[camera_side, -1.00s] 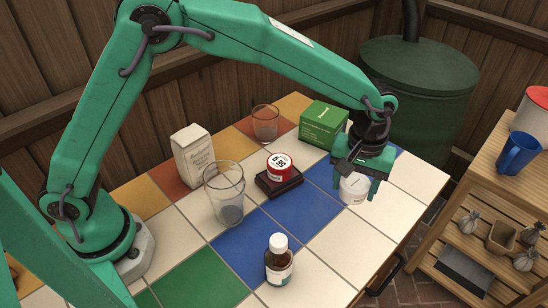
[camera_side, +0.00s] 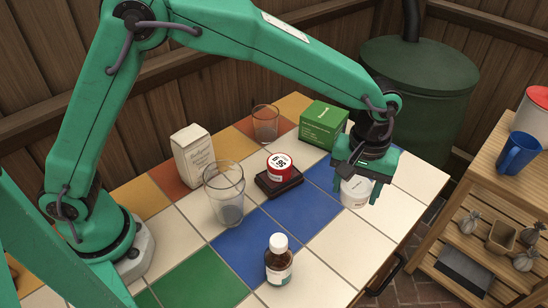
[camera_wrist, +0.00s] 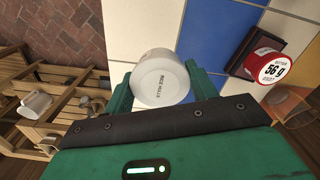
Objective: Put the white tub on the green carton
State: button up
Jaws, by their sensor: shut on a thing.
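The white tub (camera_side: 355,192) is between the fingers of my gripper (camera_side: 361,188) on the right side of the tiled table. My gripper is shut on it. In the wrist view the tub (camera_wrist: 160,80) shows its lid, with small lettering, between the green fingers of my gripper (camera_wrist: 161,88). I cannot tell for sure whether the tub still touches the table. The green carton (camera_side: 323,123) stands at the back of the table, behind and left of my gripper, with its top bare. It does not show in the wrist view.
A red-lidded tub (camera_side: 279,166) sits on a dark block (camera_side: 279,183) left of my gripper. Two glasses (camera_side: 224,194) (camera_side: 265,122), a pale box (camera_side: 193,155) and a brown bottle (camera_side: 279,262) stand on the table. A wooden shelf (camera_side: 485,190) is at right.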

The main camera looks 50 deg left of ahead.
jog(key=w+a+r, duration=0.5)
jog(key=w+a, duration=0.1)
jog(key=a, duration=0.2)
jog(key=w+a+r, duration=0.4)
jog(key=w+a, duration=0.2)
jog(key=a, duration=0.1)
send_over(318, 117)
notch_tip(318, 117, down, 7)
jog(key=shift+r, duration=0.1)
jog(key=shift+s+d+f, duration=0.1)
jog(key=shift+f, duration=1.95)
jog(key=o, duration=0.5)
jog(key=shift+f, duration=0.15)
jog(key=o, duration=0.5)
